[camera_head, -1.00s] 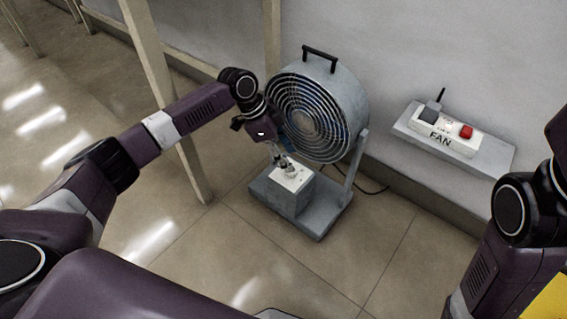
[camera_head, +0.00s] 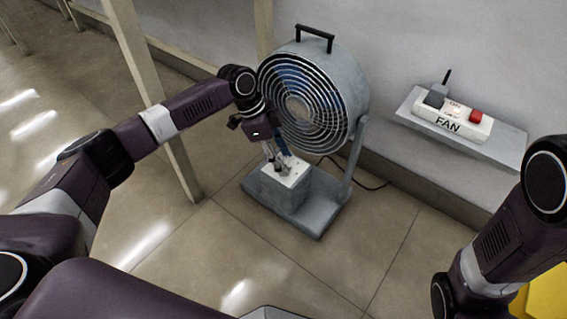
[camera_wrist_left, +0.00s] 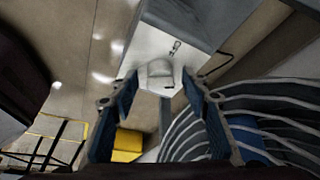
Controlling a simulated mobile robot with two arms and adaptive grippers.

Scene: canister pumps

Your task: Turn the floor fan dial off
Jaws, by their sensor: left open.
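The grey floor fan (camera_head: 345,85) stands on the floor by the wall, with a round wire grille and a black handle on top. Its control box (camera_head: 285,193) sits on the base and has a white top panel. In the left wrist view the pale dial (camera_wrist_left: 160,74) sits on this white panel (camera_wrist_left: 150,45), between and just beyond the fingertips. My left gripper (camera_head: 276,160) is just above the box, pointing down at the panel. Its two blue-padded fingers (camera_wrist_left: 157,88) are open around the dial's line, with contact unclear. My right arm is at the right edge; its gripper is out of view.
A wall shelf (camera_head: 505,143) holds a white box marked FAN (camera_head: 447,125) with a red button (camera_head: 475,117). A beige post (camera_head: 150,80) stands close behind my left forearm. A cable (camera_head: 360,185) runs behind the fan. Floor in front is clear.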

